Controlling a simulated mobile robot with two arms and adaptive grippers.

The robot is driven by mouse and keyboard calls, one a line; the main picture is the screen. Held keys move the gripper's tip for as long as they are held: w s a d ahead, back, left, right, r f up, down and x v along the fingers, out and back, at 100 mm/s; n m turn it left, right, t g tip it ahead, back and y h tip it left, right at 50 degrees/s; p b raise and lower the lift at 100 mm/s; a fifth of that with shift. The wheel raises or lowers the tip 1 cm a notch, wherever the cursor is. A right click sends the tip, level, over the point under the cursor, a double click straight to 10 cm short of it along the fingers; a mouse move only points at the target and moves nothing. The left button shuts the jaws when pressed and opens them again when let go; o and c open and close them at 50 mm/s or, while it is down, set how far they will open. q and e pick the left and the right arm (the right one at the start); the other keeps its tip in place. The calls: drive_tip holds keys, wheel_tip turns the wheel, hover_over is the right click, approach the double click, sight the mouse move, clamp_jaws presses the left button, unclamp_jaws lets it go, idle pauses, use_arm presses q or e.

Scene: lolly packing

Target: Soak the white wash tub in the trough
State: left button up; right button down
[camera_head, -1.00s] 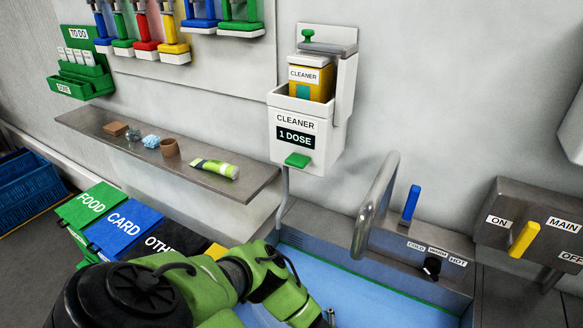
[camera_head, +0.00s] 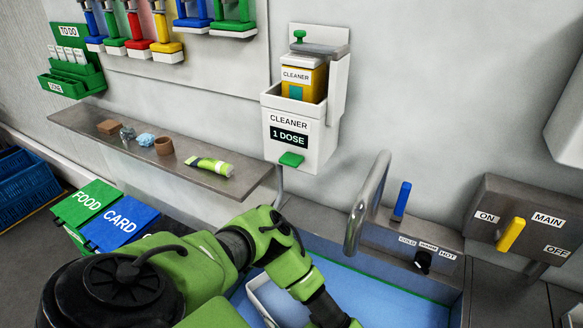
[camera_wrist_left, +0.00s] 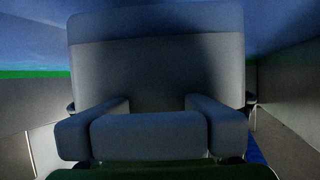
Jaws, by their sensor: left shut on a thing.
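The trough (camera_head: 385,297) is blue inside, with a green line along its edge, below the curved tap. Part of the white wash tub (camera_head: 259,304) shows in the trough at the bottom, beside my left forearm; my arm and the frame edge hide the rest. My left gripper (camera_head: 335,317) reaches down into the trough at the bottom edge, its fingertips hidden in the head view. In the left wrist view the gripper (camera_wrist_left: 152,133) is shut on a pale grey, shaded thing, which looks like the tub. My right gripper is not in view.
The tap (camera_head: 367,205) arches over the trough, with a blue lever (camera_head: 402,200) and a temperature knob (camera_head: 423,260) behind. A cleaner dispenser (camera_head: 298,135) hangs on the wall. A shelf (camera_head: 235,185) with small items is at left. A yellow main switch (camera_head: 511,235) is at right.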

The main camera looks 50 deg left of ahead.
use_arm(q)
wheel_tip(320, 180, up, 5)
drive_tip(key=p, duration=0.2)
wheel_tip(320, 180, up, 11)
drive_tip(key=p, duration=0.8)
hover_over(292, 316)
drive_tip(key=shift+r, duration=0.85)
drive_tip(key=shift+s, duration=0.1)
idle(0.5)
